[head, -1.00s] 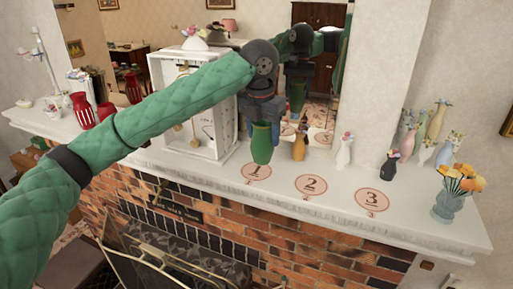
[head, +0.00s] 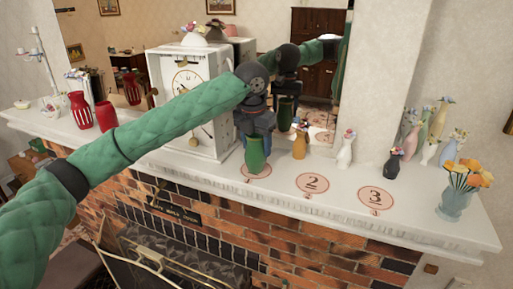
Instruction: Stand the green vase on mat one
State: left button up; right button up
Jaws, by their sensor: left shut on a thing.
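The green vase (head: 255,157) is upright at the first round mat (head: 262,173) on the white mantel. The vase covers most of that mat, so its number is hidden. I cannot tell whether the vase's base touches the mat or hangs just above it. My left gripper (head: 254,135) is shut on the vase's upper part from above. Mat two (head: 311,183) and mat three (head: 375,197) lie bare to the right. My right gripper is not in view.
A white clock (head: 188,80) stands behind my left arm. An orange vase (head: 299,144), a white vase (head: 345,152) and a dark vase (head: 392,164) stand behind the mats. A blue vase with flowers (head: 455,203) is at the right end. Red vases (head: 80,110) stand at left.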

aim_at(255, 134)
pick_arm(q)
jog(key=shift+s, duration=0.1)
jog(key=o, duration=1.1)
jog(key=shift+r, duration=0.1)
jog(key=shift+r+p, duration=0.45)
jog(key=shift+r, duration=0.1)
notch_tip(255, 134, up, 4)
jog(key=shift+s+a+f+p, duration=0.15)
jog(key=shift+f+p, duration=0.1)
jog(key=shift+p, duration=0.95)
jog(key=r, duration=0.6)
jog(key=shift+s+a+r, duration=0.2)
jog(key=shift+s+r, duration=0.1)
jog(key=shift+s, duration=0.05)
jog(key=shift+r, duration=0.35)
